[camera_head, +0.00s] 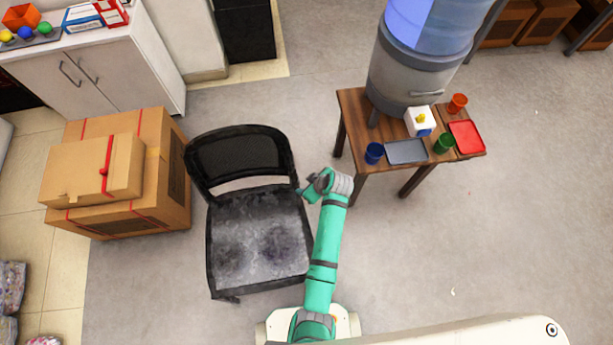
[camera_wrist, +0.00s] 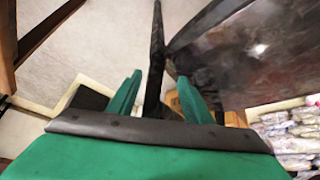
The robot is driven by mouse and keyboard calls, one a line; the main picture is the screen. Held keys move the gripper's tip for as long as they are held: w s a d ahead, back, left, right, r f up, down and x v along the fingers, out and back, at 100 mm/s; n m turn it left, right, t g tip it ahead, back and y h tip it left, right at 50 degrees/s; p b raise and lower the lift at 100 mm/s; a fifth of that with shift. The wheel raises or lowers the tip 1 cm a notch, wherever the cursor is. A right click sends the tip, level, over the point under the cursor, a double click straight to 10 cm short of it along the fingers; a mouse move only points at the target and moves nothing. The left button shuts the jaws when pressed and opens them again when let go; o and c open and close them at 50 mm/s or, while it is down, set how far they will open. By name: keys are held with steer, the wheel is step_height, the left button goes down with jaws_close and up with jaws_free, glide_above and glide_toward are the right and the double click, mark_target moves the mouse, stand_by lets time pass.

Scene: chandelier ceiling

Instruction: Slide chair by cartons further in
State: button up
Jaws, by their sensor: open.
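The chair (camera_head: 258,240) has a black backrest at its far side and a worn grey seat on the robot's side. It stands just right of the cartons (camera_head: 160,165), which are stacked with a smaller one on top and tied with red straps. My gripper (camera_head: 309,189) is at the right side of the chair, near where backrest and seat meet. In the wrist view my gripper (camera_wrist: 158,95) has its two green fingers apart. A black bar of the chair (camera_wrist: 156,50) shows between them; I cannot tell if they touch it. The dark seat fills the upper right there.
A wooden table (camera_head: 350,120) with a water dispenser (camera_head: 400,75), cups and trays stands to the right. A white cabinet (camera_head: 110,75) is at the back left. Filled bags (camera_head: 10,290) lie at the left edge. Floor is clear between chair and table.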

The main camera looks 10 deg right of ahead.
mark_target(296, 179)
steer(key=shift+w+r+n+g+y, duration=0.25)
steer(key=shift+w+r, duration=0.2)
steer(key=shift+w, duration=0.2)
steer(key=shift+w+r+n+g+y, duration=0.15)
steer(key=shift+w+r+n+y, duration=0.1)
steer(key=shift+w+r, duration=0.25)
steer(key=shift+w+f, duration=0.15)
steer(key=shift+f, duration=0.05)
steer(key=x, duration=1)
steer(key=shift+w+a+f, duration=0.1)
steer(key=shift+f, duration=0.2)
jaws_close()
stand_by(0.5)
